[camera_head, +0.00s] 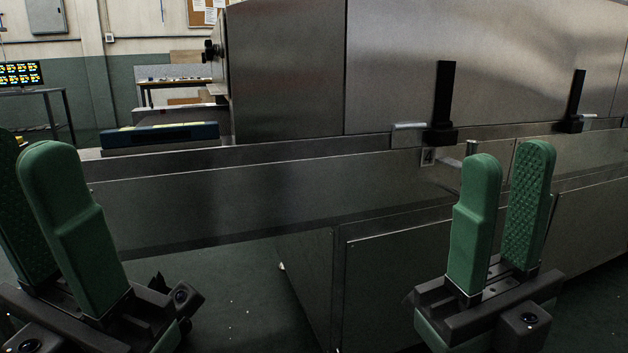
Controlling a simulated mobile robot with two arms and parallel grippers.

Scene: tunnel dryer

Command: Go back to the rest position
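My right gripper (505,160) stands at the lower right with its two green fingers pointing up. There is a clear gap between the fingers and nothing in it. My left gripper (22,150) is at the lower left edge, its fingers also pointing up. Its outer finger is partly cut off by the picture edge, and a gap shows between the fingers lower down with nothing held in it. Both grippers are in front of the steel tunnel dryer (285,85), and neither visibly holds anything.
The dryer's long steel side rail (270,200) runs across the view behind both grippers. Black upright handles (444,95) stand on its right part. A dark blue box (160,137) lies at the dryer's left end. Green floor (235,300) shows between the grippers.

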